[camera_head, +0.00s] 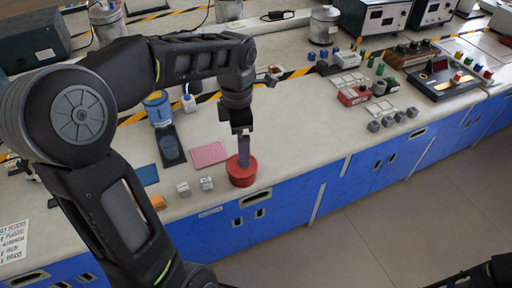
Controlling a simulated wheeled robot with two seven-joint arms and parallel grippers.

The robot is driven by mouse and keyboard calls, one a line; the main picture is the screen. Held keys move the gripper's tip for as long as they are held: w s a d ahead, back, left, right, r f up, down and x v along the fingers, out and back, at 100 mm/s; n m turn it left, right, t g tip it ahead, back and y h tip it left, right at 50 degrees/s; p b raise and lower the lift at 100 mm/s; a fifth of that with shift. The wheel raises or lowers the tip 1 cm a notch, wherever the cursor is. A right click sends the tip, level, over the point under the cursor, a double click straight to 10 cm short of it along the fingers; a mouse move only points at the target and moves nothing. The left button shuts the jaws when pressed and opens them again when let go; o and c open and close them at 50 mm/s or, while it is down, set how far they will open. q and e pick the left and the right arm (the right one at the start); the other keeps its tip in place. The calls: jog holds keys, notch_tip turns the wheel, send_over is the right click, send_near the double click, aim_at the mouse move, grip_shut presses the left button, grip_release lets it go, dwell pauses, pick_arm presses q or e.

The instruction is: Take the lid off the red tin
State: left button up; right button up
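The red tin (242,176) stands upright near the front edge of the white bench. Its rim or lid shows as a red disc at its top. My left gripper (243,150) points straight down over the tin, with its lower end at the tin's top. I cannot tell whether its fingers hold the lid's middle or only hang just above it. My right arm shows only as a dark part at the bottom right corner, and its gripper is out of the picture.
A pink pad (209,154) and small metal cubes (207,183) lie left of the tin. A blue container (158,108) stands farther back. Several blocks and instruments fill the bench's right side. The bench (290,140) is clear just right of the tin.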

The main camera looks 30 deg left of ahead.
pick_arm(q)
jog(key=shift+w+r, duration=0.1)
jog(key=shift+r, duration=0.05)
jog(key=shift+s, duration=0.2)
jog(key=shift+f, duration=1.3)
jog(key=shift+f, duration=0.1)
notch_tip(320, 180, down, 5)
jog(key=shift+p, duration=0.55)
jog(key=shift+c, duration=0.4)
jog(key=c, duration=1.2)
